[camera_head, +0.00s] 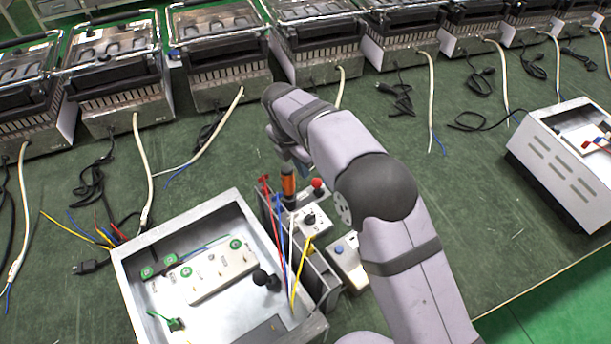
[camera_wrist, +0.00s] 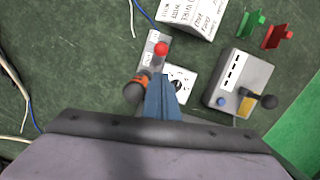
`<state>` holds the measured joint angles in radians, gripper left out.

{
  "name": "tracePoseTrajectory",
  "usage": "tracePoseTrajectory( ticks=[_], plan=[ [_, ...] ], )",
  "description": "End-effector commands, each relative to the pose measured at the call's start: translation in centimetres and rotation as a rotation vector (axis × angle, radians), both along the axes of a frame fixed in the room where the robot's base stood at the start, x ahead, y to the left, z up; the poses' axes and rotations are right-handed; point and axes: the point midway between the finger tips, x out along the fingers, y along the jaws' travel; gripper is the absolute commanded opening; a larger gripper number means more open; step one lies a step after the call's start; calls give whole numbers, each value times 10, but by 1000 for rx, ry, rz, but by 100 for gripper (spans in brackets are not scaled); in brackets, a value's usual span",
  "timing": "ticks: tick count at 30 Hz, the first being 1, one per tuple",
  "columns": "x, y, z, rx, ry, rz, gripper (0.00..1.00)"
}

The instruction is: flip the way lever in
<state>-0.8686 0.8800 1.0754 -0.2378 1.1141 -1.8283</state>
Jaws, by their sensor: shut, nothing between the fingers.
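No label readable here names the way lever. In the wrist view, a grey box (camera_wrist: 238,82) carries a blue button (camera_wrist: 221,102) and a black ball knob (camera_wrist: 268,101) by a yellow part. To its left are a red knob (camera_wrist: 161,48), a white panel with a black rotary knob (camera_wrist: 177,86), and an orange piece with a dark round end (camera_wrist: 133,93). My gripper (camera_wrist: 160,88) has its blue fingers shut and empty, over the orange piece and the panel's left edge; contact cannot be told. In the head view my arm partly hides the grey box (camera_head: 345,262).
An open metal housing (camera_head: 128,275) with wires stands left of the controls. A white printed box (camera_wrist: 190,15), green (camera_wrist: 250,24) and red (camera_wrist: 278,37) pieces lie beyond them. Grill units (camera_head: 215,60) line the back. A white vented case (camera_head: 560,165) stands right; green mat lies between.

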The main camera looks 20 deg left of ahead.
Motion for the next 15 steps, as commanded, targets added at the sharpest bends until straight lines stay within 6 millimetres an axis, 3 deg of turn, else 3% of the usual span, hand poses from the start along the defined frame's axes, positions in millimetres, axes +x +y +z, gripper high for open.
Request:
tracePoseTrajectory(
  ticks=[15],
  plan=[
    [15, -7, -69, -2, 2, -3, 0]
  ],
)
